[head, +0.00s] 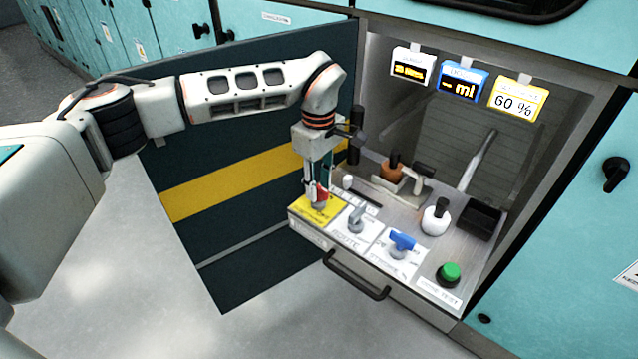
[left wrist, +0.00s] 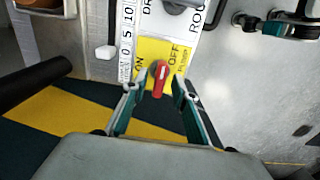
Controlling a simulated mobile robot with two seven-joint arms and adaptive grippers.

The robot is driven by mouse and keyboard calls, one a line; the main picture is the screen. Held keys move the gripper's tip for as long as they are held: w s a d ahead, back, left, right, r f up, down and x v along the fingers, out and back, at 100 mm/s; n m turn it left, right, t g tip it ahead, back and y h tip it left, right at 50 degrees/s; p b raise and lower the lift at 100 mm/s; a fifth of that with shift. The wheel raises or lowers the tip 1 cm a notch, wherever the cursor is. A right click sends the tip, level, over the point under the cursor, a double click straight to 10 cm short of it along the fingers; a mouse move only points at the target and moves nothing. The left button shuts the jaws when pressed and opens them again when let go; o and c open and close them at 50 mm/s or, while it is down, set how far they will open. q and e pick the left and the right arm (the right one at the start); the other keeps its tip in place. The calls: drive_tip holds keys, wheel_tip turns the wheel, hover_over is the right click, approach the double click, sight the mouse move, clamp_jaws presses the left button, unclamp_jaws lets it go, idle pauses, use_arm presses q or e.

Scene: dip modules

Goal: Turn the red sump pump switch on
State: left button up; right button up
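The red sump pump switch (head: 321,192) sits on a yellow plate (head: 327,209) at the left end of the panel in the head view. In the left wrist view the red switch (left wrist: 159,78) lies between an "ON" label on the left and an "OFF" label on the right. Its handle runs roughly along the picture's vertical, between the two labels. My left gripper (head: 316,200) points down over it. In the left wrist view the left gripper (left wrist: 156,90) is open, with one fingertip on each side of the red handle and gaps visible. My right gripper is not in view.
Beside the yellow plate are a grey knob (head: 356,222), a blue switch (head: 402,241) and a green button (head: 449,270). A white bottle (head: 435,219) and a black tray (head: 482,214) stand behind. A black handle (head: 355,278) juts from the drawer front. An open dark door (head: 240,225) stands at left.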

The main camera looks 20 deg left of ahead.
use_arm(q)
clamp_jaws()
